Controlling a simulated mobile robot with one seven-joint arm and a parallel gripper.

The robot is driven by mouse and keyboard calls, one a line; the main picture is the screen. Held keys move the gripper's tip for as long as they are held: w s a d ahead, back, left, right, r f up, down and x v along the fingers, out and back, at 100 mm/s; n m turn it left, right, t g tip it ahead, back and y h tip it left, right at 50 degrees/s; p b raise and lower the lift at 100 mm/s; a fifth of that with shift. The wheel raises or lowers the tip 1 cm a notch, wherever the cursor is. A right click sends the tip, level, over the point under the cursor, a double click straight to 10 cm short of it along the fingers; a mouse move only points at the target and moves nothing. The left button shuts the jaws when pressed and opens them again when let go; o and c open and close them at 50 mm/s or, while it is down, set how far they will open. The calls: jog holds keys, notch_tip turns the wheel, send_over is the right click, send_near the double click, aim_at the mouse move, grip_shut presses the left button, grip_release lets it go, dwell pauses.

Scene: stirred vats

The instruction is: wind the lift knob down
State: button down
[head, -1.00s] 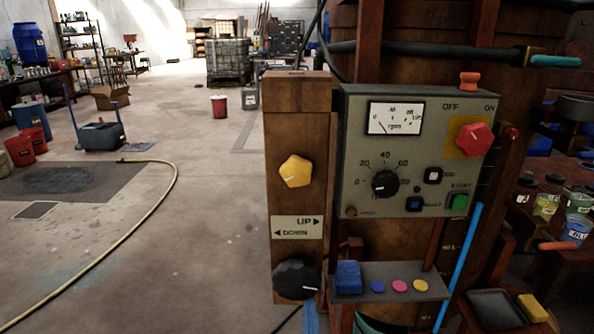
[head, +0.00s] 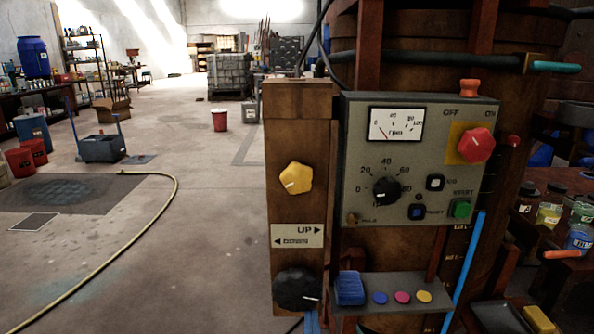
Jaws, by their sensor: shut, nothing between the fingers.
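A wooden post (head: 294,137) stands at the middle of the head view. It carries a yellow lobed knob (head: 296,178) with a pale mark toward its lower left. Below is a small plate (head: 297,236) reading UP with a right arrow, and a left arrow on a blurred lower line. Under the plate is a larger black scalloped knob (head: 298,289) with a white mark at its lower right. I cannot tell for certain which of the two knobs is the lift knob. My gripper is not in view, and nothing touches either knob.
A grey control box (head: 459,115) with a dial, a black knob and a red knob (head: 476,144) adjoins the post on the right. A small shelf (head: 395,281) juts out below it. A yellow hose (head: 120,250) lies on the floor at left.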

jog(key=s, duration=0.6)
jog(key=shift+f+p, duration=0.15)
jog(key=shift+p, duration=0.3)
jog(key=w+a+n, duration=0.2)
jog(key=w+n, duration=0.4)
jog(key=shift+f+b, duration=0.3)
jog(key=shift+b, duration=0.1)
jog(key=shift+r+p, duration=0.3)
jog(key=shift+r, duration=0.15)
dwell(0.8)
